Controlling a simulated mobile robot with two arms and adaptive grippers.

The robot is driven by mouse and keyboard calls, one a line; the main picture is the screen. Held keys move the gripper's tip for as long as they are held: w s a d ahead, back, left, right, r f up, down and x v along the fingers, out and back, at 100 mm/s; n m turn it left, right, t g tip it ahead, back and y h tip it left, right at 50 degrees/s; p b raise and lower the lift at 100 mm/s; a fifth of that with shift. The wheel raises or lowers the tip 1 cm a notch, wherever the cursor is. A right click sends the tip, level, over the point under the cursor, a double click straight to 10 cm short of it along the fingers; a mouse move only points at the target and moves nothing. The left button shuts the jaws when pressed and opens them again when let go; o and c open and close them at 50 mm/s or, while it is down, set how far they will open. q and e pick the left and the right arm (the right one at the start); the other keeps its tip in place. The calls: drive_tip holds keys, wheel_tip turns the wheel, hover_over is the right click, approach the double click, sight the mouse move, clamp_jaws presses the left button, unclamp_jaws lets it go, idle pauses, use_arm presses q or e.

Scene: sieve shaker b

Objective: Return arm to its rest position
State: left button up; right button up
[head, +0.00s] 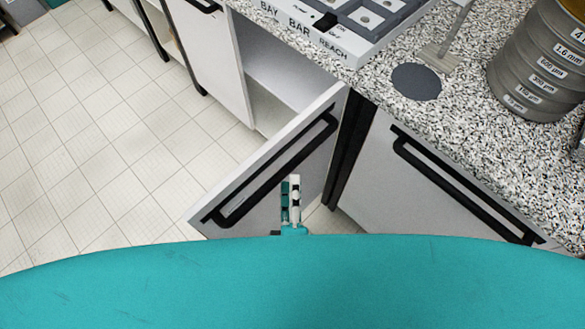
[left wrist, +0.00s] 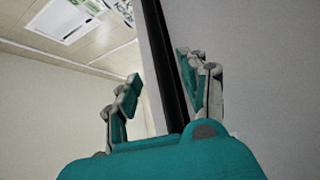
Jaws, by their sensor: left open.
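My left gripper (head: 291,200) shows in the head view just beyond the rim of my teal body, in front of an open cabinet door (head: 262,178). It also shows in the left wrist view (left wrist: 165,95), where its two fingers stand apart. Between the fingers in that view is a dark vertical strip (left wrist: 165,60) with a grey panel to its right. I cannot tell whether a finger touches the panel. Nothing is seen held. My right gripper is not in view.
A speckled counter (head: 460,120) carries a stack of sieves (head: 540,70), a dark disc (head: 416,81) and a labelled tray (head: 330,45). A second cabinet front with a black handle (head: 460,185) is at right. Tiled floor (head: 90,140) lies clear at left.

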use_arm(q)
drive_tip(key=shift+s+f, duration=0.15)
drive_tip(key=shift+s, duration=0.8)
